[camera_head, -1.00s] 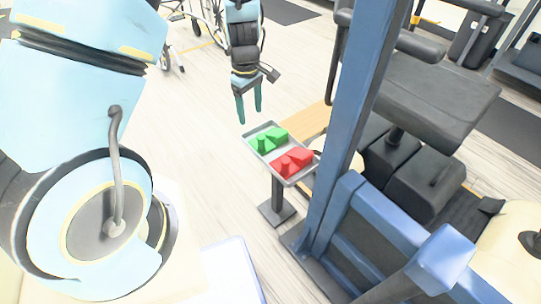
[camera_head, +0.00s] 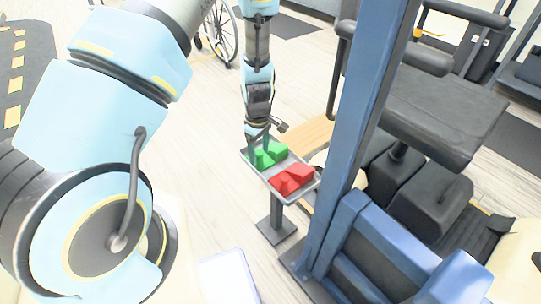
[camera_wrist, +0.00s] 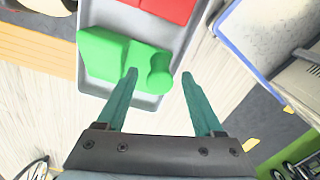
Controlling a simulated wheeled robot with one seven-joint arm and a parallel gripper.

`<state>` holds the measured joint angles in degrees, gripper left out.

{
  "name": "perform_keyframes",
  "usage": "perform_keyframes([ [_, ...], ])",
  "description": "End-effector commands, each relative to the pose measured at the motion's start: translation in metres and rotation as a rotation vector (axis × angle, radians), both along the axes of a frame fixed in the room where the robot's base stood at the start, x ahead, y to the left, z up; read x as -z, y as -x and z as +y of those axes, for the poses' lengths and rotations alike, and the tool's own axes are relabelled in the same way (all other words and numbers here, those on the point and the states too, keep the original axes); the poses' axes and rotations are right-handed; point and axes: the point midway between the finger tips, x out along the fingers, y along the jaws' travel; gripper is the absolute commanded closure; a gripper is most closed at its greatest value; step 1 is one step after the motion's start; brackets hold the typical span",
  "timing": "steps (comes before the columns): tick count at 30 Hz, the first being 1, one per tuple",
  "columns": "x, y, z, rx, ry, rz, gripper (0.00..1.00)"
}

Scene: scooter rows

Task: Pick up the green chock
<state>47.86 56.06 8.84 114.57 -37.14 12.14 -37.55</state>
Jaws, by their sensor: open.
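The green chock (camera_head: 270,154) is a wedge-like block with a round knob at one end. It lies on a grey tray (camera_head: 308,183) on a stand, beside a red chock (camera_head: 291,179). In the wrist view the green chock (camera_wrist: 107,52) is at the upper middle, its knob (camera_wrist: 159,72) between the fingertip lines. My gripper (camera_head: 259,148) is open at the tray, its teal fingers either side of the knob end as seen from above. In the wrist view my gripper (camera_wrist: 159,79) shows nothing clamped; whether the fingers touch the chock I cannot tell.
A blue upright post (camera_head: 352,120) of a gym machine stands close right of the tray. A padded black bench (camera_head: 440,110) is behind it. A wheelchair wheel (camera_head: 221,31) shows at the top. Open floor (camera_head: 205,140) lies left of the tray.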

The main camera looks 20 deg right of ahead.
Motion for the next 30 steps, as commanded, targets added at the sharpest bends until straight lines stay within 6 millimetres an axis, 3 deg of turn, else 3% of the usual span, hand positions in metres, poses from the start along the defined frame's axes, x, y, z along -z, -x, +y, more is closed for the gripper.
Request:
perform_keyframes([
  [9, 0.0054, -0.0001, -0.0005, 0.0, 0.001, -0.001, 0.32],
  [27, 0.0052, 0.0, -0.0004, 0.0, 0.001, -0.001, 1.0],
  [30, 0.0052, 0.0, -0.0004, 0.0, 0.001, -0.001, 1.0],
])
